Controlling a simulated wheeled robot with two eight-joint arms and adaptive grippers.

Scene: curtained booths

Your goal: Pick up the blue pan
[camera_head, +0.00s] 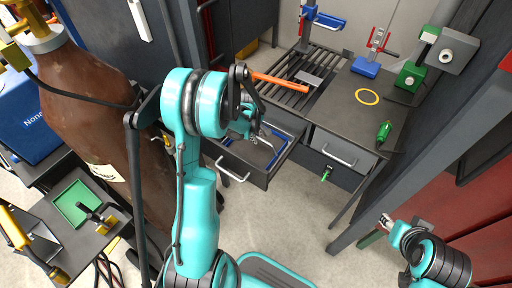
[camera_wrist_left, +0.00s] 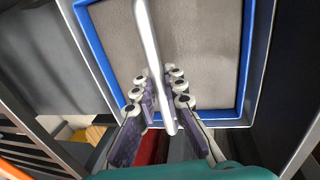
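The blue pan (camera_wrist_left: 246,70) has a blue rim, a grey inside and a long silver handle. In the head view it lies in the open drawer (camera_head: 232,158), where only part of its blue edge (camera_head: 283,136) shows past my arm. My left gripper (camera_head: 258,137) reaches down into the drawer. In the left wrist view its fingers (camera_wrist_left: 165,84) stand close on both sides of the silver handle and look shut on it. My right gripper (camera_head: 388,221) is at the lower right, away from the drawer; its opening is unclear.
Above the drawer is a dark bench (camera_head: 345,105) with a slatted grate, an orange bar (camera_head: 280,82), a yellow ring (camera_head: 367,96) and green and blue tools. A brown gas cylinder (camera_head: 85,105) stands left of my arm. Grey posts and red panels stand at the right. Bare floor lies below the drawer.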

